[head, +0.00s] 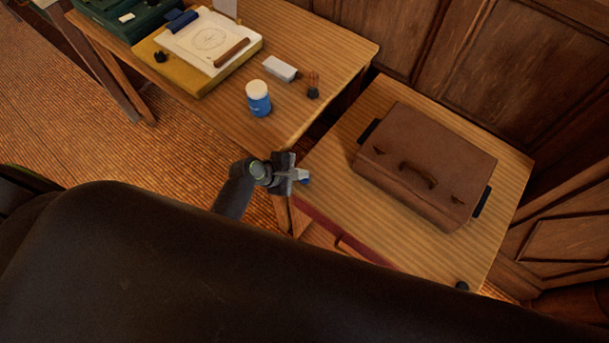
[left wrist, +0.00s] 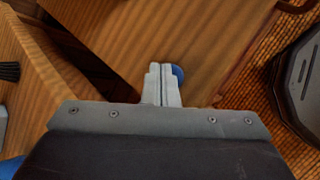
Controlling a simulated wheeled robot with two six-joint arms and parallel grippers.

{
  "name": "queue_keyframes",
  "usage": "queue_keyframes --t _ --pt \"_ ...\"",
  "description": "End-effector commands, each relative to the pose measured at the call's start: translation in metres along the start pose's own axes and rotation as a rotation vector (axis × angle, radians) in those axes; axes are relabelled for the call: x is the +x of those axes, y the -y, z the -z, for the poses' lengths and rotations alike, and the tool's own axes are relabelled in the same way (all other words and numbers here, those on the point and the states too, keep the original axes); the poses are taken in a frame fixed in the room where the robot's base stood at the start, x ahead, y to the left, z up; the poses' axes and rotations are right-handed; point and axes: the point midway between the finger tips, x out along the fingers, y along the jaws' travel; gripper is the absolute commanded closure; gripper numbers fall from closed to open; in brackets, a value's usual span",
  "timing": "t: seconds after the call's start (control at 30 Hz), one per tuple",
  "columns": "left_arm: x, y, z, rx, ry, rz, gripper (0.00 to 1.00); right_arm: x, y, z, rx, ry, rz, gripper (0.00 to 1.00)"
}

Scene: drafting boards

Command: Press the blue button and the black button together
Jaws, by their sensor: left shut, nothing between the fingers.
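The blue button (head: 307,181) is at the left front corner of the right-hand wooden table, mostly hidden behind my gripper. In the left wrist view it is a blue round edge (left wrist: 178,73) just beyond and right of the fingertips. The black button (head: 462,286) is a small dark knob near the same table's front right corner. My left gripper (head: 299,176) is shut and empty, right by the blue button; I cannot tell whether it touches. Its closed fingers also show in the left wrist view (left wrist: 161,72). My right gripper is not in view.
A brown case (head: 425,160) lies on the right table (head: 335,180), between the buttons and the wall. The left table (head: 330,45) holds a blue jar (head: 258,100), a white block (head: 280,68), a small brush (head: 313,87) and a yellow board (head: 200,82). A gap separates the tables.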

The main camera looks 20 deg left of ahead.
Motion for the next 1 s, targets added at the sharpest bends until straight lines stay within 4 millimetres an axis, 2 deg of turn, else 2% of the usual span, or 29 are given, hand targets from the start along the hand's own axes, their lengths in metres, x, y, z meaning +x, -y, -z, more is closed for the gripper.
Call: queue_keyframes --t 0.57,0.63,0.87,1.0 --pt "0.0034 0.0034 0.0031 0.0 -0.001 0.002 1.0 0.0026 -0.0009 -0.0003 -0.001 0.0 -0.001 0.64" --pt "0.0034 0.0035 0.0032 0.0 -0.002 0.002 1.0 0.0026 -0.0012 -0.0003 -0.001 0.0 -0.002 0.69" --pt "0.0034 0.0037 0.0033 -0.001 -0.002 0.003 1.0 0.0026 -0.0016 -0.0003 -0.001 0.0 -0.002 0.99" --pt "0.0034 0.0038 0.0033 -0.001 -0.002 0.003 1.0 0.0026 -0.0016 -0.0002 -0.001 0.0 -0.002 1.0"
